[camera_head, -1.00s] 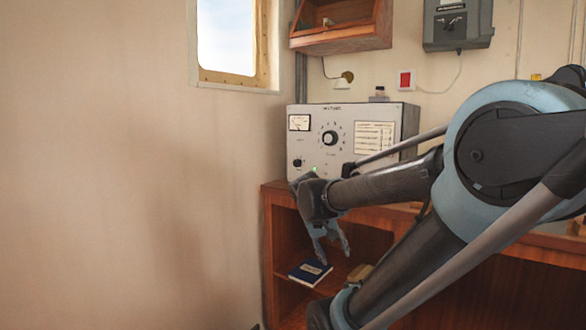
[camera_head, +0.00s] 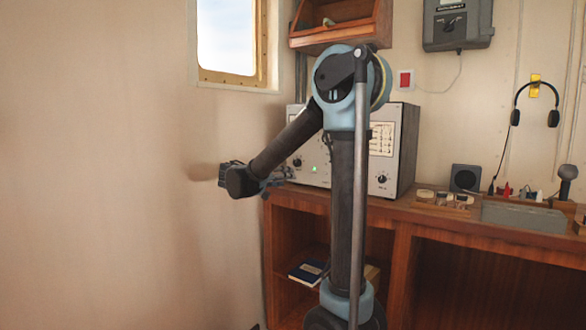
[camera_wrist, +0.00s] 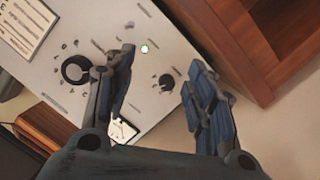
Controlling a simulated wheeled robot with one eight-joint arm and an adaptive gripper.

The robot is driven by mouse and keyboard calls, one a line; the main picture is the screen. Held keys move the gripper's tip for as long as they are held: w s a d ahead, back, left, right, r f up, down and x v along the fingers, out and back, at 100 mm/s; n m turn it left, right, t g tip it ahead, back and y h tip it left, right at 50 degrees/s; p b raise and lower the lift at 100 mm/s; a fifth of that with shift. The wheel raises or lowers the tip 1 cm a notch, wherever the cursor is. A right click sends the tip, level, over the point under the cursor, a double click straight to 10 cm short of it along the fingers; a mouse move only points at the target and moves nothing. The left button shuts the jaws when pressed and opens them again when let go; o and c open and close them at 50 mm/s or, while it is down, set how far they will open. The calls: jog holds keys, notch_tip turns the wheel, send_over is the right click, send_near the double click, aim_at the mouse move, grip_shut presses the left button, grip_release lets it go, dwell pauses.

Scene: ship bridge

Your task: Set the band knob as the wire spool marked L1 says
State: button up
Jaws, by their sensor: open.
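A grey radio set (camera_head: 408,150) stands on the wooden desk; my arm hides much of its front. Its lower-left small black knob (camera_head: 297,162) and lower-right knob (camera_head: 382,179) show in the head view. The wrist view shows the large dial knob (camera_wrist: 75,70) and the small black knob (camera_wrist: 167,81), which appears between my fingers. The lettering is too small to tell which is the band knob. My gripper (camera_wrist: 161,62) is open and empty, facing the panel's lower left; contact is not visible. Small round items, possibly spools (camera_head: 443,198), sit on the desk; no L1 mark is readable.
A green lamp (camera_wrist: 145,49) glows beside the small knob. A black speaker (camera_head: 465,178), headphones (camera_head: 535,103) and a grey tray (camera_head: 524,215) are to the right. The bare wall (camera_head: 120,170) is close on the left. A blue book (camera_head: 307,272) lies on the shelf below.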

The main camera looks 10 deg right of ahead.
jog(key=t, duration=0.2)
send_near(295, 163)
jog(key=shift+h, duration=0.4)
jog(key=x, duration=0.8)
jog(key=shift+w+d+f, duration=0.2)
jog(key=shift+w+f, duration=0.05)
jog(key=shift+f, duration=0.1)
jog(key=shift+c, duration=0.2)
jog(key=c, duration=1)
